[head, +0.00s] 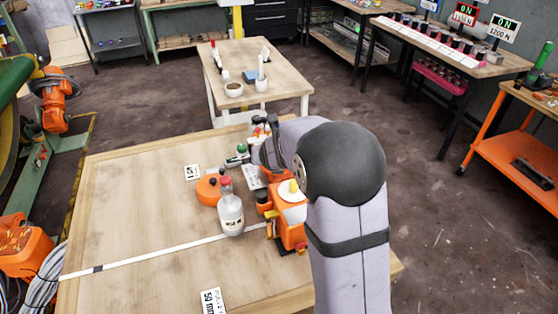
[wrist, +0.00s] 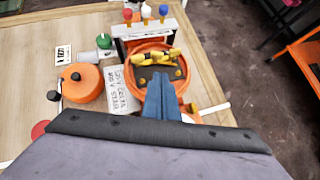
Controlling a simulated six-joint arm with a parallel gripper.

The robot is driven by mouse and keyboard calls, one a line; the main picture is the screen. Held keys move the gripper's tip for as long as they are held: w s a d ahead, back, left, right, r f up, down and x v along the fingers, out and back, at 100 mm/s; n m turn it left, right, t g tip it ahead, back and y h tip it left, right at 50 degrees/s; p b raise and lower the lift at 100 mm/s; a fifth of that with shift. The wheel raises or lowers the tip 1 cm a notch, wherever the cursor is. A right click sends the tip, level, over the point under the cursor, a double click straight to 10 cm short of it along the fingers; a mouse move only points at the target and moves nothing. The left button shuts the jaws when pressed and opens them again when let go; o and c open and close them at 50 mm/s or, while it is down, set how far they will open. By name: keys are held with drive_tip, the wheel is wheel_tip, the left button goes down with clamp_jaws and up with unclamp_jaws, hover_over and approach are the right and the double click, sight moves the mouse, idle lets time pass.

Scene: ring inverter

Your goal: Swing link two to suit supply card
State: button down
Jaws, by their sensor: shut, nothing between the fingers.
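In the wrist view an orange round housing (wrist: 129,60) holds a dark plate with yellow links (wrist: 160,56) across it. I cannot tell which is link two or exactly how each link lies. A white card (wrist: 121,86) with handwritten lines, too small to read surely, lies left of the housing; it also shows in the head view (head: 253,178). My gripper (wrist: 160,78), with blue fingers, is shut and empty over the near part of the housing, its tips just on the near side of the links. Contact cannot be told.
A white terminal bar with red (wrist: 128,14), white and blue posts stands behind the housing. An orange round pot (wrist: 82,83) with a black knob and a green-capped item (wrist: 104,42) are to the left. The table's left side (head: 130,215) is mostly clear.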

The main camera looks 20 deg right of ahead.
drive_tip(key=p+v, duration=0.3)
drive_tip(key=v, duration=0.7)
drive_tip(key=s+d+f+m+g+h+p, duration=0.1)
drive_tip(key=s+d+m+g, duration=0.15)
drive_tip(key=d+m, duration=0.5)
drive_tip(key=s+d+f+m+g, duration=0.1)
drive_tip(key=s+d+m+g, duration=0.3)
drive_tip(key=d, duration=0.7)
drive_tip(key=w+a+r+m+t+y, duration=0.3)
drive_tip(key=w+a+m+y, duration=0.3)
drive_tip(key=a, duration=0.7)
drive_tip(key=shift+w+m+t+y, duration=0.4)
drive_tip(key=shift+w+m+t, duration=0.35)
drive_tip(key=shift+w, duration=0.1)
drive_tip(key=shift+w+a+f, duration=0.1)
